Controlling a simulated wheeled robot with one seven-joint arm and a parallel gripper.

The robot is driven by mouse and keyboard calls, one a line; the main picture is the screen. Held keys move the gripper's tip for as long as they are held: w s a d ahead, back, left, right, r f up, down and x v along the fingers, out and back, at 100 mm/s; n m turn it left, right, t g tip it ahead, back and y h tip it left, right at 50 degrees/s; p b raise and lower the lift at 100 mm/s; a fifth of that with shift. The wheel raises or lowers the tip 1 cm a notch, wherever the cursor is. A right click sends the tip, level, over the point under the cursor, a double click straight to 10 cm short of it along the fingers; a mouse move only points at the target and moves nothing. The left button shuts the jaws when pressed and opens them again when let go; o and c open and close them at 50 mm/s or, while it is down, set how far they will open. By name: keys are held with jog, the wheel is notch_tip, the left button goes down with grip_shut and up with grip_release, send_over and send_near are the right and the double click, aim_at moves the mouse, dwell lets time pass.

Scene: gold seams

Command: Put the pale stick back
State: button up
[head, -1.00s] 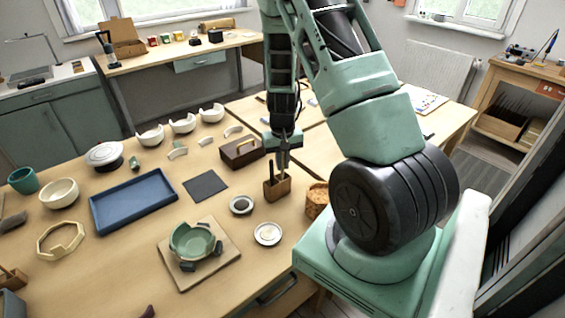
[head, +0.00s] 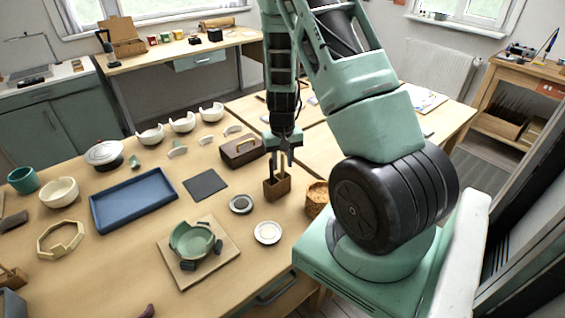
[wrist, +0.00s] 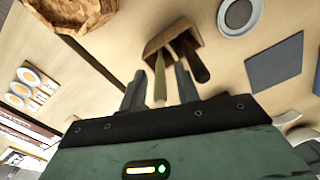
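The pale stick (wrist: 160,82) stands in the small wooden holder (wrist: 168,36), with its free end toward my gripper in the wrist view. A dark-handled stick (wrist: 193,62) stands beside it in the same holder. My gripper (wrist: 160,88) is open, with one finger on each side of the pale stick and a visible gap to both. In the head view my gripper (head: 283,160) hangs right over the holder (head: 277,188), fingers pointing down. The stick's lower end is hidden inside the holder.
A woven basket (head: 317,197) stands close right of the holder. A wooden box with a handle (head: 240,151) is behind it. Two small round dishes (head: 267,232) and a green bowl (head: 193,240) on a board are in front. A blue tray (head: 133,200) lies left.

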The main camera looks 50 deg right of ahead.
notch_tip(320, 180, up, 11)
jog(key=shift+r+b, duration=0.2)
jog(key=shift+b, duration=0.45)
jog(key=shift+a, duration=0.1)
jog(key=s+a+r+n+y, duration=0.1)
jog(key=a+r+n, duration=0.25)
jog(key=a, duration=1.05)
jog(key=s+a+r+n, duration=0.15)
jog(key=a+n, duration=0.25)
jog(key=a, duration=1)
jog(key=s+a+r+n, duration=0.2)
jog(key=s+a+n, duration=0.5)
jog(key=s+a, duration=0.5)
jog(key=s, duration=0.2)
jog(key=shift+s+a+r, duration=0.2)
jog(key=shift+s+r, duration=0.1)
jog(key=shift+r, duration=0.05)
